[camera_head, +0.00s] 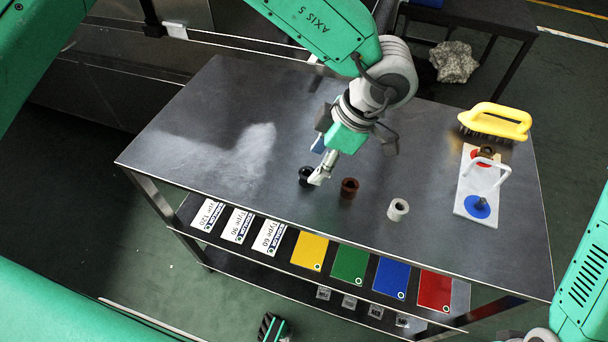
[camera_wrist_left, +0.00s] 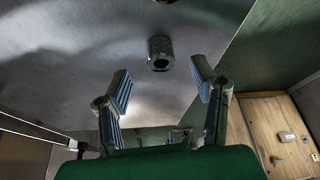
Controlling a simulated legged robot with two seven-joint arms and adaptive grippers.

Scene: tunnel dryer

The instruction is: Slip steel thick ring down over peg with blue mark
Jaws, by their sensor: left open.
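Three short thick rings stand on the dark metal table: a dark one (camera_head: 305,177), a brown one (camera_head: 349,188) and a light grey one (camera_head: 398,209). I cannot tell by colour alone which is the steel one. My left gripper (camera_head: 318,179) is open and empty, its fingertip close by the dark ring. In the left wrist view a dark metallic ring (camera_wrist_left: 160,53) stands ahead of the open fingers (camera_wrist_left: 160,70), not gripped. The peg with the blue mark (camera_head: 480,204) is at the near end of a white board (camera_head: 468,187). My right gripper is out of view.
A yellow-handled brush (camera_head: 496,121) lies behind the board. Coloured cards and labels (camera_head: 350,263) line the lower shelf. The table's left part is clear.

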